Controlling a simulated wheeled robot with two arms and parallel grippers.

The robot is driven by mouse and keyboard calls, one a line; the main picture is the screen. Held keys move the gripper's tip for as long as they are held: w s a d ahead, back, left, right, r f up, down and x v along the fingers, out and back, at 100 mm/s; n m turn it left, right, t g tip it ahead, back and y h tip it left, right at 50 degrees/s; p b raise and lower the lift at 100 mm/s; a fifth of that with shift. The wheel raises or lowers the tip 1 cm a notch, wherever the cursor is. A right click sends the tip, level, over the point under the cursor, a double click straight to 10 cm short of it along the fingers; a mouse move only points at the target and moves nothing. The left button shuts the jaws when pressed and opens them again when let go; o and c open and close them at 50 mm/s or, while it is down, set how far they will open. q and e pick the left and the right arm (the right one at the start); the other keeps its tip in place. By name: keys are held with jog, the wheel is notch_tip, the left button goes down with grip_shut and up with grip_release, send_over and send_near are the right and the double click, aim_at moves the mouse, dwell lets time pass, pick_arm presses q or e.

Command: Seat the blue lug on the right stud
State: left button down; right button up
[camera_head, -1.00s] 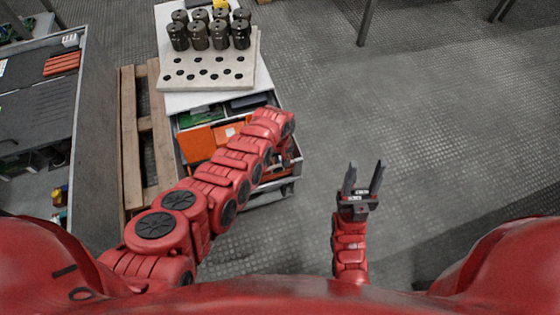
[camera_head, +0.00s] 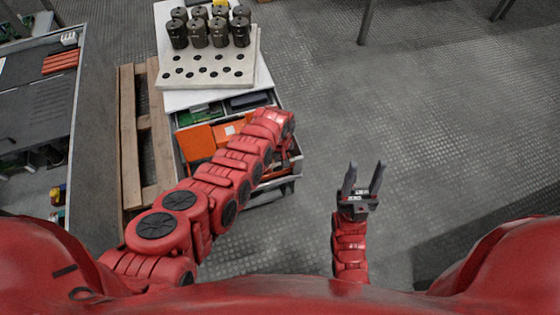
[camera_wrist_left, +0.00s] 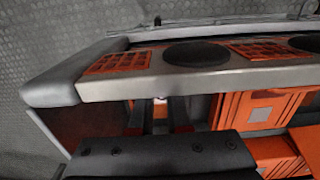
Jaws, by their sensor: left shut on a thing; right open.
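The blue lug and the right stud cannot be picked out in either view. Several dark cylinders (camera_head: 208,32), seemingly the capacitors, stand in rows on a pale plate (camera_head: 210,83) with round holes. My left arm reaches over the cart's open drawer, and its gripper is hidden behind the wrist in the head view. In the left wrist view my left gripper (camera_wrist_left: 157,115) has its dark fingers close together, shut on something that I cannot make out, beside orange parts. My right gripper (camera_head: 362,180) is open and empty above the floor, right of the cart.
The drawer holds a green board (camera_head: 200,115) and orange boxes (camera_head: 200,142). Orange boxes also show in the left wrist view (camera_wrist_left: 262,110), below a grey rail with dark discs. A wooden pallet (camera_head: 127,140) and a grey bench (camera_head: 40,105) stand left. Floor on the right is clear.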

pick_arm(q)
jog(key=c, duration=0.8)
grip_release()
jog(key=shift+r, duration=0.25)
notch_tip(320, 180, up, 5)
jog(key=p, duration=0.2)
jog(key=shift+p, duration=0.3)
notch_tip(320, 180, up, 12)
jog(key=p, duration=0.1)
jog(key=shift+p, duration=0.4)
jog(key=shift+f, duration=0.15)
